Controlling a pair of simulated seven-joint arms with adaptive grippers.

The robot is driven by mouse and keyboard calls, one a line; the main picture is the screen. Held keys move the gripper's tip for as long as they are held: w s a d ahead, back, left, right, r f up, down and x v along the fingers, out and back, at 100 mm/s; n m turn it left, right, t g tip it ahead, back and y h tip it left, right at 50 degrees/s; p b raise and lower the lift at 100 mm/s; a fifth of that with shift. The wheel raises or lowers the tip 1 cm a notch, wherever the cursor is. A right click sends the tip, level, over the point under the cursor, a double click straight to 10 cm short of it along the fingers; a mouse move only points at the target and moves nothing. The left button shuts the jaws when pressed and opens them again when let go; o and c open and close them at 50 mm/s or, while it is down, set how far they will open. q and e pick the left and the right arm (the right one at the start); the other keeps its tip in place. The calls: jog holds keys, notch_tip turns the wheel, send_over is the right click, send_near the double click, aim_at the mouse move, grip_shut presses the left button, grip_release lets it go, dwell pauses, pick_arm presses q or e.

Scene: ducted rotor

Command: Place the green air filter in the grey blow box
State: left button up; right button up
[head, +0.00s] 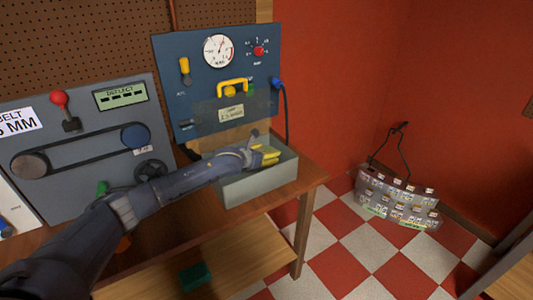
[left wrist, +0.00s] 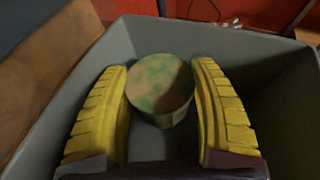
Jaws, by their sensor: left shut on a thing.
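The green air filter (left wrist: 160,85) is a short round piece with a mottled green and brown top, between my yellow fingers in the left wrist view. My left gripper (head: 267,156) is shut on it, and the fingers press on its two sides. The grey blow box (head: 262,186) is an open-topped bin on the bench below the blue panel. The gripper is over and partly inside the box opening, and the box's grey walls (left wrist: 60,110) surround it in the wrist view. The filter is hidden in the head view. Whether it touches the box floor I cannot tell. My right gripper is not in view.
A blue panel (head: 185,105) with a gauge and a yellow handle stands just behind the box. A grey belt panel (head: 75,92) stands at the left. A green block (head: 195,276) lies on the lower shelf. A rack of small items (head: 398,198) is at the right.

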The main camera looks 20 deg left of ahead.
pick_arm(q)
jog(key=shift+f, duration=0.1)
jog(key=o, duration=0.9)
jog(key=shift+o, duration=0.2)
jog(key=shift+s+a+r, duration=0.1)
jog(key=shift+s+r, duration=0.05)
jog(key=shift+r, duration=0.05)
jog(key=v, duration=1.1)
jog(key=shift+s, duration=0.35)
jog(key=shift+r, duration=0.1)
